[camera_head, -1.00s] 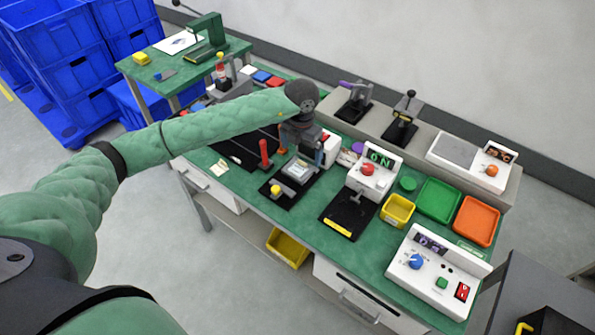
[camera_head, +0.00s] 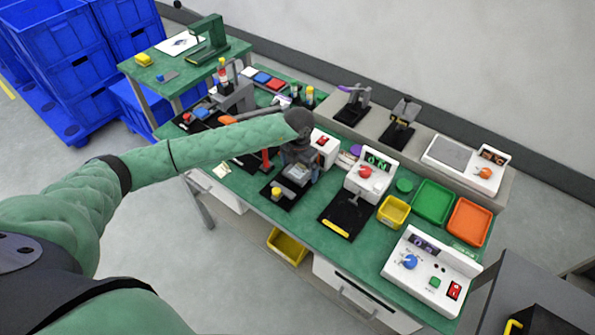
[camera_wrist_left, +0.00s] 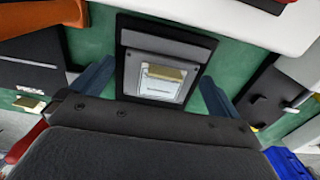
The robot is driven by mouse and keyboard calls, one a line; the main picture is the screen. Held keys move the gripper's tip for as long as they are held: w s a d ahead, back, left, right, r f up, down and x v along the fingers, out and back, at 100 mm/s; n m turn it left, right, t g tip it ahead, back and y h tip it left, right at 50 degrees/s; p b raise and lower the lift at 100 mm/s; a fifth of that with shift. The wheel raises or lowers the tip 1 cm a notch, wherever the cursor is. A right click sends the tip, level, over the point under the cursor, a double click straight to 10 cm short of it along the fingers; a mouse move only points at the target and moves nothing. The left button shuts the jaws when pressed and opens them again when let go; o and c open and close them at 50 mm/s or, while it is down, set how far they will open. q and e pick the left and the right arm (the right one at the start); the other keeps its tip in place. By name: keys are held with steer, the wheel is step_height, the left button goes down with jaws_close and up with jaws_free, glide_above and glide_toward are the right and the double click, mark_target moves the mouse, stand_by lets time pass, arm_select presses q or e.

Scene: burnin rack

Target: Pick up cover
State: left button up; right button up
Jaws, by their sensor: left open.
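What looks like the cover is a pale, silvery square piece with a tan patch (camera_wrist_left: 162,77). It sits in a dark fixture (camera_wrist_left: 126,85) with a grey bar along one side. In the head view the piece (camera_head: 297,173) is partly hidden by my left gripper (camera_head: 298,163). In the left wrist view my left gripper (camera_wrist_left: 155,75) is open, with one blue finger on each side of the fixture and nothing held between them. I cannot tell how high the fingertips are above the piece. My right gripper is not in view.
A red-handled post (camera_head: 266,158) and a yellow knob (camera_head: 276,192) stand close to the fixture.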

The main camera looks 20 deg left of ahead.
arm_select(q)
steer(key=shift+f, duration=0.15)
steer(key=c, duration=0.9)
steer(key=shift+c, duration=0.6)
